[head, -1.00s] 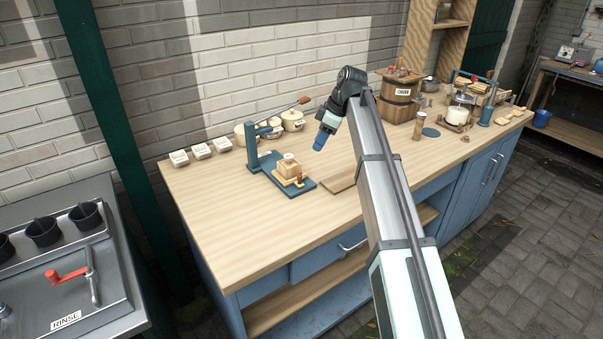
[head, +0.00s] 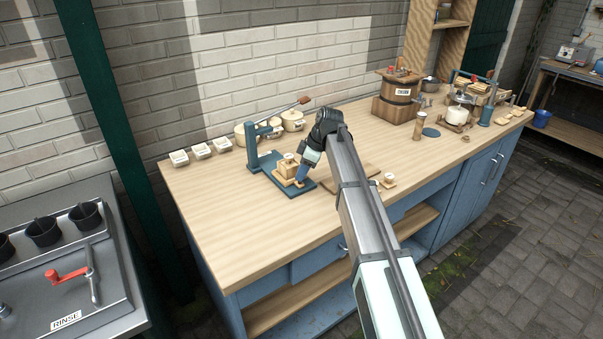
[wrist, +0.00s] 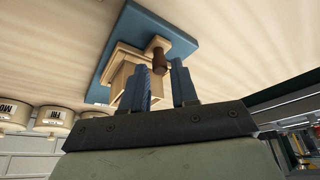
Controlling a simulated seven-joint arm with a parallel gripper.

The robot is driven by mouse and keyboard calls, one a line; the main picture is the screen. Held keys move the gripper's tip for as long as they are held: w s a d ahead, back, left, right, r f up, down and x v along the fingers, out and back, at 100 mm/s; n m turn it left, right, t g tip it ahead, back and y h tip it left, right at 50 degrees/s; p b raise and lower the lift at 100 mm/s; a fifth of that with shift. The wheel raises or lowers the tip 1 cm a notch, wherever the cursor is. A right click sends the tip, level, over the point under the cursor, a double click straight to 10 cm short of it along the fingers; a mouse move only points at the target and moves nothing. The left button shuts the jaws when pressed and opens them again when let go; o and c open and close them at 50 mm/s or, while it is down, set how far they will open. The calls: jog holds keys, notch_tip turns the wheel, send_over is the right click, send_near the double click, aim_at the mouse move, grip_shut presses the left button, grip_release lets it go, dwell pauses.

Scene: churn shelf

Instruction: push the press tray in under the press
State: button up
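The blue press (head: 252,150) stands at the left of the counter, its post and top arm at the back of a flat blue base (head: 301,191). The pale wooden press tray (head: 282,181) lies on the front part of the base, out from under the press arm, carrying a blocky wooden mould (head: 287,163). In the wrist view the tray (wrist: 180,42) has a brown upright knob (wrist: 158,52).
White dishes (head: 200,151) and lidded pots (head: 292,120) stand along the wall. A flat board (head: 362,170) and a small knobbed wooden piece (head: 388,180) lie right of my gripper. A churn (head: 396,95) stands farther right. The counter's front left is clear.

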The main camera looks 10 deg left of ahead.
jog(key=shift+a+f, duration=0.15)
jog(key=shift+f, duration=0.3)
jog(key=shift+c, duration=0.4)
grip_shut()
